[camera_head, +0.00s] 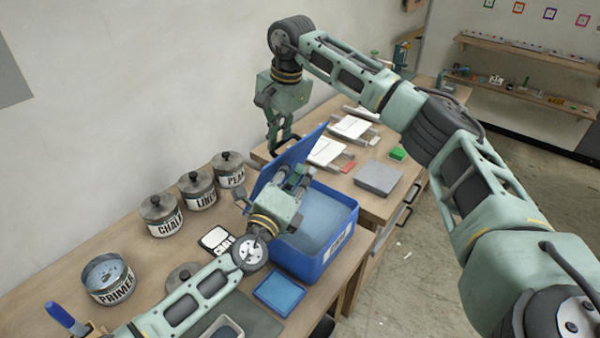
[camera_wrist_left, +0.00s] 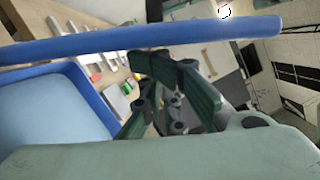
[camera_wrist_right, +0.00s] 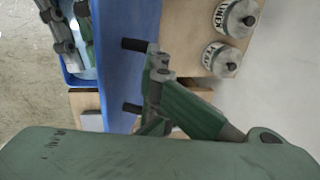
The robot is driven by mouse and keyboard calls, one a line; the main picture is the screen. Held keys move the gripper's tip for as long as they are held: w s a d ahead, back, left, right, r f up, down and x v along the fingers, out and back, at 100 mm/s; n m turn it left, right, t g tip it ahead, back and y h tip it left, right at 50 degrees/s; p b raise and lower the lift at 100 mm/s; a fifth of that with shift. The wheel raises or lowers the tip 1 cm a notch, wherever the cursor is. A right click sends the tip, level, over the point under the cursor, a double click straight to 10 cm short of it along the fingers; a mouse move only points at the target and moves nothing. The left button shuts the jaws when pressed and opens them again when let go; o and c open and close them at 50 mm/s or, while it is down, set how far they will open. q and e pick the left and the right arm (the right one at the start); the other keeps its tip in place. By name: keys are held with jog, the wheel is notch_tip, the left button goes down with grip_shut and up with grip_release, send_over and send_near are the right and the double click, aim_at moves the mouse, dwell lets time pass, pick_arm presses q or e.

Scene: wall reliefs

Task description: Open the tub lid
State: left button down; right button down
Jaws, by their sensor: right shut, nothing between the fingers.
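The blue tub (camera_head: 340,238) stands on the wooden bench with its pale blue inside showing. Its blue lid (camera_head: 293,152) is raised steeply along the tub's wall-side edge. In the left wrist view the lid (camera_wrist_left: 90,45) crosses the top as a thin band beside the tub (camera_wrist_left: 95,97). My left gripper (camera_head: 293,174) is over the tub opening, on the lid's inner side, with its fingers apart and empty. My right gripper (camera_head: 282,146) is shut and empty at the lid's outer side. In the right wrist view its fingertips are close to the lid (camera_wrist_right: 128,65); contact is unclear.
Labelled tins (camera_head: 161,215) line the wall side, with a primer tin (camera_head: 107,280) at the front left. A blue square (camera_head: 280,291) lies in front of the tub. A grey box (camera_head: 378,177) and paper trays (camera_head: 350,127) occupy the bench beyond.

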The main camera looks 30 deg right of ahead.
jog(key=shift+d+f, duration=0.45)
jog(key=shift+f, duration=0.25)
jog(key=shift+s+d, duration=0.2)
jog(key=shift+d, duration=0.05)
jog(key=shift+s+d, duration=0.25)
jog(key=shift+d, duration=0.2)
jog(key=shift+w, duration=0.2)
jog(key=shift+w+a, duration=0.25)
jog(key=shift+w, duration=0.1)
jog(key=c, duration=2.2)
grip_release()
jog(key=shift+s+d, duration=0.1)
jog(key=shift+s, duration=0.15)
pick_arm(q)
jog(key=shift+w+d+r, duration=0.25)
jog(key=shift+w+d, duration=0.1)
jog(key=shift+w, duration=0.2)
pick_arm(e)
jog(key=o, duration=0.3)
jog(key=shift+w, duration=0.1)
jog(key=shift+o, duration=0.2)
